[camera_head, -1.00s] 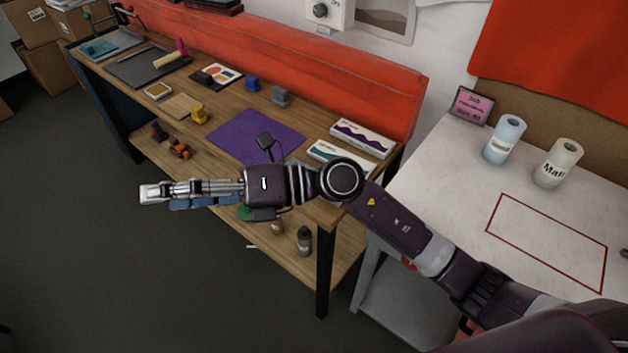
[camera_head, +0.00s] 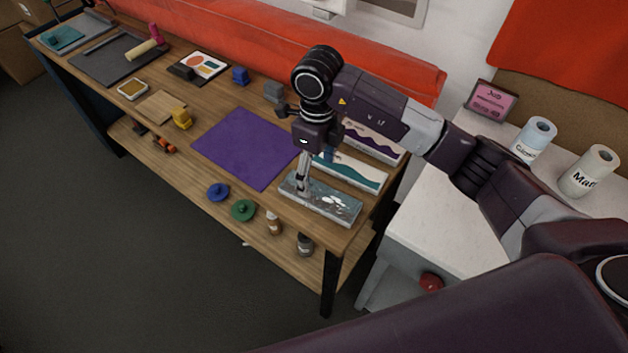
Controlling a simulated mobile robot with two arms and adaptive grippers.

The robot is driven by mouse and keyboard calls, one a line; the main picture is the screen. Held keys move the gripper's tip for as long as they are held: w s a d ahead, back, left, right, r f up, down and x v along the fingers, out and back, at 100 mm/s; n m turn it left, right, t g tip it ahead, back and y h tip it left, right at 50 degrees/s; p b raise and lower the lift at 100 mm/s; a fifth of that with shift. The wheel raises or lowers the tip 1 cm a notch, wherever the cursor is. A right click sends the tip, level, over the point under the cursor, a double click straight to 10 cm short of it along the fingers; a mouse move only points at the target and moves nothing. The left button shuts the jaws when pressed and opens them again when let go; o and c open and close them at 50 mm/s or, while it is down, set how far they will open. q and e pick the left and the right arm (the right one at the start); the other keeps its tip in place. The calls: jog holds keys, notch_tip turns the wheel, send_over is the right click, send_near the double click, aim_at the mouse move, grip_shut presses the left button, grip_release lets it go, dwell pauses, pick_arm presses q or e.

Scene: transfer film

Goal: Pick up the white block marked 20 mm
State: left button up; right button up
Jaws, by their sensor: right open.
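I cannot make out a white block marked 20 mm; no such marking is readable on the wooden bench (camera_head: 215,185). My right gripper (camera_head: 302,190) points down over the left part of a flat white box with a grey speckled top (camera_head: 335,205), near the bench's front right corner. It is open, with nothing seen in it. I cannot tell whether its fingertips touch the box. My right wrist and forearm hide part of the bench behind. My left gripper is not in view.
White boxes with teal (camera_head: 352,172) and purple waves (camera_head: 375,142) lie behind the speckled one. A purple sheet (camera_head: 245,148) lies left. Small yellow (camera_head: 181,118), blue (camera_head: 240,76) and grey (camera_head: 273,91) pieces stand farther off. A white-topped table (camera_head: 450,225) stands right.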

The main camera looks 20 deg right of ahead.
aim_at(320, 195)
jog(key=s+f+p, duration=0.2)
jog(key=f, duration=0.1)
jog(key=shift+d, duration=0.15)
jog(key=f, duration=0.1)
jog(key=f+p, duration=0.1)
jog(key=shift+w+f, duration=0.3)
jog(key=shift+f, duration=0.5)
jog(key=c, duration=0.8)
jog(key=shift+c, duration=1.1)
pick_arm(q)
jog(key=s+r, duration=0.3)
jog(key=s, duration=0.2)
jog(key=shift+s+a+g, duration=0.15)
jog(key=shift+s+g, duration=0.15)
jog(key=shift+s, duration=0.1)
pick_arm(e)
jog(key=c, duration=0.3)
